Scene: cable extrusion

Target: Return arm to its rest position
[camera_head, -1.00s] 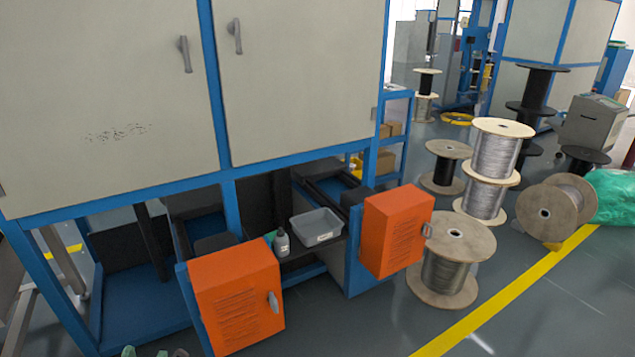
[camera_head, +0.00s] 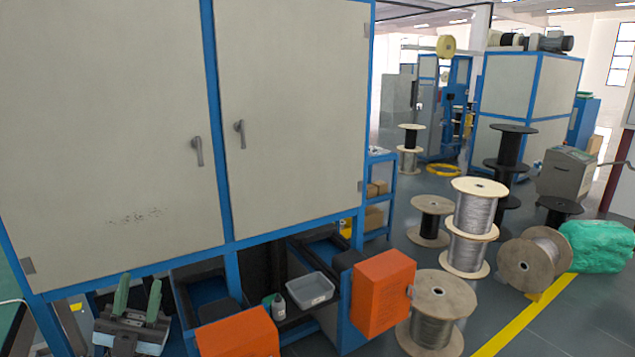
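My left gripper (camera_head: 138,300) shows at the bottom left of the head view, with two green fingers pointing up. The fingers are apart with nothing between them, so it is open and empty. It is in front of the blue-framed lower part of the large cabinet (camera_head: 110,130), left of the orange box doors. My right gripper is not in view.
Two orange doors (camera_head: 238,335) and (camera_head: 383,292) stand open below the cabinet. A grey tray (camera_head: 310,290) and a small bottle (camera_head: 279,306) sit between them. Wire spools (camera_head: 437,305) stand on the floor at right, beside a yellow line (camera_head: 515,325).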

